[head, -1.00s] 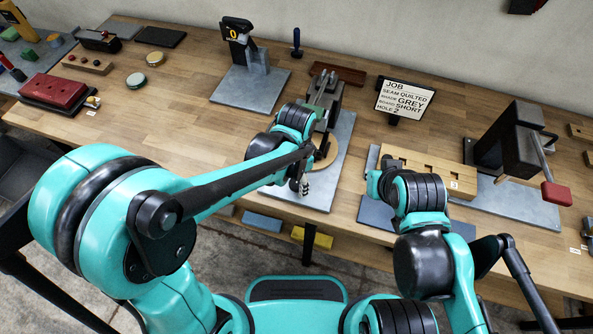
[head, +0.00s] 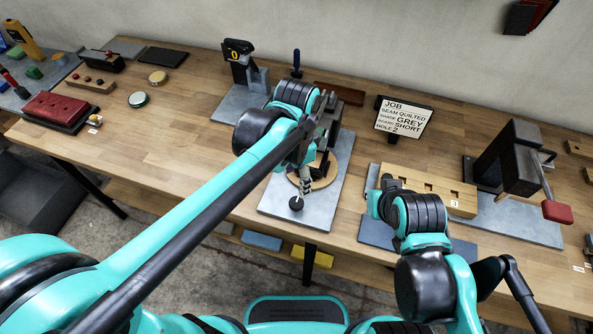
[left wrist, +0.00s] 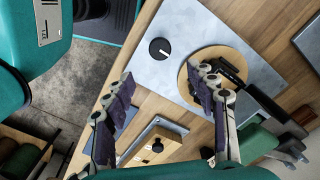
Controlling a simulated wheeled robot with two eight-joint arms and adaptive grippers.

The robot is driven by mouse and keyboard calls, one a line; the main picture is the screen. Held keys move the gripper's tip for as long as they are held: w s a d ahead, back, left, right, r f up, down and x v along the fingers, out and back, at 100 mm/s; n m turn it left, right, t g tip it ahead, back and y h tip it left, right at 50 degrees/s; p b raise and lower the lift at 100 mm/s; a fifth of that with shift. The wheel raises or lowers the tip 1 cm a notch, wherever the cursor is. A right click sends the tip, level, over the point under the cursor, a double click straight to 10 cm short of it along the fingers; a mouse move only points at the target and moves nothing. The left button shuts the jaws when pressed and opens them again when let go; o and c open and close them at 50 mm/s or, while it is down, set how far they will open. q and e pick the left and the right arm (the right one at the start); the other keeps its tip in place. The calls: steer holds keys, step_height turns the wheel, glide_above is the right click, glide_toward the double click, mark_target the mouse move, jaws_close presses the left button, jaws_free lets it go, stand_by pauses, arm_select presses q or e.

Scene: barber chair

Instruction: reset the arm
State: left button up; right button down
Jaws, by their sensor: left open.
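My left gripper (head: 306,178) hangs over the front part of a grey metal plate (head: 275,215), in front of a round wooden disc (head: 328,178). In the left wrist view its two dark fingers (left wrist: 165,78) are spread apart with nothing between them. The disc (left wrist: 189,82) carries a dark metal part (left wrist: 232,68) and lies partly behind one finger. A black knob (left wrist: 159,48) with a white mark sits on the plate near it; it also shows in the head view (head: 296,204). My right arm reaches toward the wooden block; its gripper is hidden.
A wooden block (head: 450,190) stands on a grey plate right of the disc. A black press with a red-ended handle (head: 557,211) stands further right. A job sign (head: 402,118) stands behind. The bench left of the plate is mostly clear (head: 190,135).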

arm_select(q)
steer(key=s+a+n+t, duration=0.2)
steer(key=a+n, duration=0.4)
steer(key=a, duration=0.3)
steer(key=s+a+n+t, duration=0.3)
steer(key=a+n+t, duration=0.2)
steer(key=a, duration=0.3)
steer(key=shift+s+a+r+n, duration=0.15)
steer(key=shift+s+a+n, duration=0.2)
steer(key=shift+n, duration=0.45)
